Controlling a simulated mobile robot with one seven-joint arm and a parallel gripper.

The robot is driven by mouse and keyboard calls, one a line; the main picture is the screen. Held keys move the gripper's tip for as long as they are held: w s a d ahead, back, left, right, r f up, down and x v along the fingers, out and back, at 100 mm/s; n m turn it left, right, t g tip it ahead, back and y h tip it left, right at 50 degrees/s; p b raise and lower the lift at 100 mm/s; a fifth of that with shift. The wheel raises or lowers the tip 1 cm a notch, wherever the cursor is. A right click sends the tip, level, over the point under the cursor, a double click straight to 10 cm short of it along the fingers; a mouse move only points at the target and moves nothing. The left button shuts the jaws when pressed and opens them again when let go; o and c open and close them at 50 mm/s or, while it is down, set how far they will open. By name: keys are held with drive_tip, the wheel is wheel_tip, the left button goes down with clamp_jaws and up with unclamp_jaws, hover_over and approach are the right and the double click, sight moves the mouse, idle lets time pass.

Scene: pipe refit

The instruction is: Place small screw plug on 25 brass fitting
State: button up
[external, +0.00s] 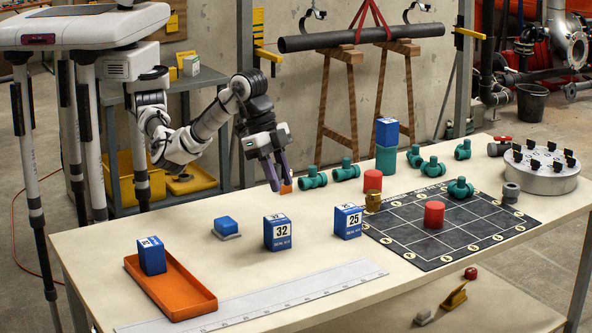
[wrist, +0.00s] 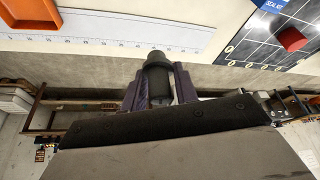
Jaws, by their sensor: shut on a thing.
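My gripper (external: 276,184) hangs above the back left of the table, fingers pointing down. In the wrist view, its purple fingers are shut on a dark grey cylindrical part with a rounded, wider end (wrist: 157,82); it may be the small screw plug. A small orange piece (external: 286,190) shows at the fingertips in the external view; whether it is held I cannot tell. A red cylinder (external: 373,180) shows just behind or above the brass fitting.
The gridded mat (external: 405,245) holds another red cylinder (external: 434,214) and a green fitting (external: 460,188). Green valves (external: 313,177) line the back. The box marked 32 (external: 277,232), an orange tray (external: 203,302) and a long ruler (external: 250,297) lie left and front. The table middle is fairly clear.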

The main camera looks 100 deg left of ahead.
drive_tip(key=w+a+r+n+y, duration=0.1)
drive_tip(key=w+a+r+n, duration=0.1)
drive_tip(key=w+a, duration=0.55)
drive_tip(key=w+a+r+n, duration=0.15)
drive_tip(key=w+a, duration=0.25)
drive_tip(key=a, duration=0.7)
drive_tip(key=r+n+y+p, duration=0.1)
drive_tip(key=r+n+y, duration=0.1)
drive_tip(key=n, duration=0.1)
hover_over(376, 192)
wheel_tip(376, 192, down, 20)
drive_tip(key=p, duration=0.2)
drive_tip(key=shift+a+r+p, duration=0.15)
drive_tip(key=shift+p, duration=0.15)
drive_tip(key=shift+f, duration=0.2)
drive_tip(key=o, duration=0.9)
drive_tip(key=shift+o, duration=0.2)
drive_tip(key=shift+r, duration=0.15)
drive_tip(key=b+v, duration=0.2)
drive_tip(key=v, duration=1)
drive_tip(key=shift+a, duration=0.15)
